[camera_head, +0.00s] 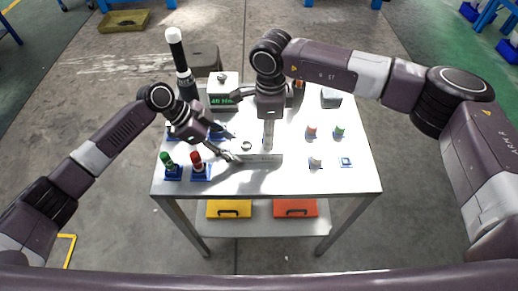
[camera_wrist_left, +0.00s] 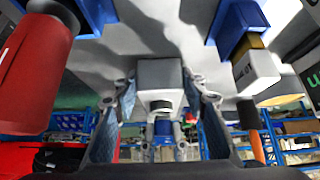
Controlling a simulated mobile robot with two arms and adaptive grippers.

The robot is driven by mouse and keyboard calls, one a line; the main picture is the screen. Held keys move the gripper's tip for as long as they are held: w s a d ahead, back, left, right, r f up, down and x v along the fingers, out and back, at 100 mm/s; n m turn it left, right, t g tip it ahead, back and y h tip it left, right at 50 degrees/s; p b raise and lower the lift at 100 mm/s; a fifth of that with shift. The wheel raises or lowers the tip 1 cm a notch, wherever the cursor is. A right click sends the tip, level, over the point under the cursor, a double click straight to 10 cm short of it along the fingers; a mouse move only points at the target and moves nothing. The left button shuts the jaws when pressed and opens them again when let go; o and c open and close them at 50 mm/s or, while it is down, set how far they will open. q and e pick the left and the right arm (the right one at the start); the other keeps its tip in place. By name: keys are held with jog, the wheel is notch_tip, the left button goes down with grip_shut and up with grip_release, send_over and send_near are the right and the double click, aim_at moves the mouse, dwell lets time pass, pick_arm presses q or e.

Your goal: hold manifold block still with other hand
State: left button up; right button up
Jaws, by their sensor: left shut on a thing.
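The grey manifold block (camera_head: 262,158) lies low on the white table in front of me. My left gripper (camera_head: 234,157) is at its left end. In the left wrist view the pale block (camera_wrist_left: 160,74) sits between the two fingers of my left gripper (camera_wrist_left: 160,120), which are shut on it. My right gripper (camera_head: 268,118) points down above the block. A pale upright shape (camera_head: 268,136) shows beneath it, close over the block. I cannot tell whether that is a held part or its fingers, and the right jaws are not clear.
Green-topped (camera_head: 166,160) and red-topped (camera_head: 196,160) pieces stand on blue bases at the table's (camera_head: 240,184) left front. Small red (camera_head: 311,131), green (camera_head: 340,131) and white (camera_head: 316,162) parts stand right. A box with a green display (camera_head: 222,98) and a tall dark cylinder (camera_head: 186,82) stand behind.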

grip_shut()
jog(key=shift+r, duration=0.1)
jog(key=n, duration=0.5)
dwell(0.4)
jog(key=shift+n, duration=0.7)
jog(key=n, duration=0.4)
jog(key=shift+r, duration=0.1)
